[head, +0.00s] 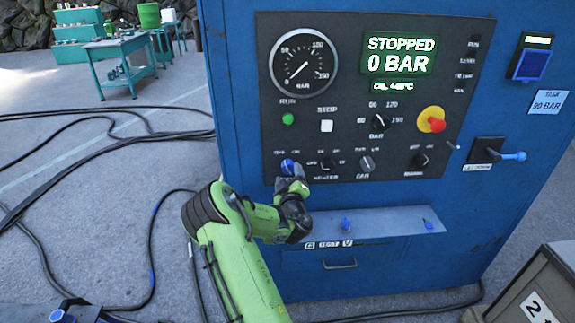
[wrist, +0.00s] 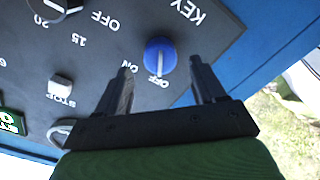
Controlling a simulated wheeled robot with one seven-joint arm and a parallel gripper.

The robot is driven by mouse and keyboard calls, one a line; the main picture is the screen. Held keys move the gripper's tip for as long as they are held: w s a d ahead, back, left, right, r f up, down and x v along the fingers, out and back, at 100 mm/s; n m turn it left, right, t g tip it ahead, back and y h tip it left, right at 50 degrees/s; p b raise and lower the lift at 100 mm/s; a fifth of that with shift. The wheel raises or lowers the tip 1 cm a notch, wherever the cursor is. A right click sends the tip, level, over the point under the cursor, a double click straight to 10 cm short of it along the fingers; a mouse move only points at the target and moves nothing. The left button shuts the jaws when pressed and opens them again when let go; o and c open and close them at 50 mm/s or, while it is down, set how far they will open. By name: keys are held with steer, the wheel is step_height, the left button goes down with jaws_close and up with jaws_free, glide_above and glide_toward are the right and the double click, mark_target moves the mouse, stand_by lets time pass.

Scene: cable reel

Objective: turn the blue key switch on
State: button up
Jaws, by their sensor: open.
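The blue key switch (wrist: 160,55) is a round blue knob with a pale pointer line on the dark panel. In the wrist view its line points toward the OFF label, and the ON label is to the left of that. In the head view the knob (head: 288,166) sits at the panel's lower left, partly behind my gripper. My gripper (wrist: 160,78) is open, its two dark fingers on either side of the knob in the picture. It also shows in the head view (head: 290,184). I cannot tell whether the fingertips touch the knob or panel.
The panel (head: 345,100) has a gauge (head: 303,69), a green button (head: 288,118), a white stop button (head: 326,126), several black knobs and a red emergency button (head: 437,125). A display (head: 398,56) reads STOPPED, 0 BAR. A shelf (head: 350,226) juts out below.

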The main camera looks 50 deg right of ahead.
mark_target(288, 172)
steer(key=x, duration=0.3)
steer(key=shift+w+d, duration=0.1)
steer(key=c, duration=1.1)
steer(key=shift+o, duration=0.2)
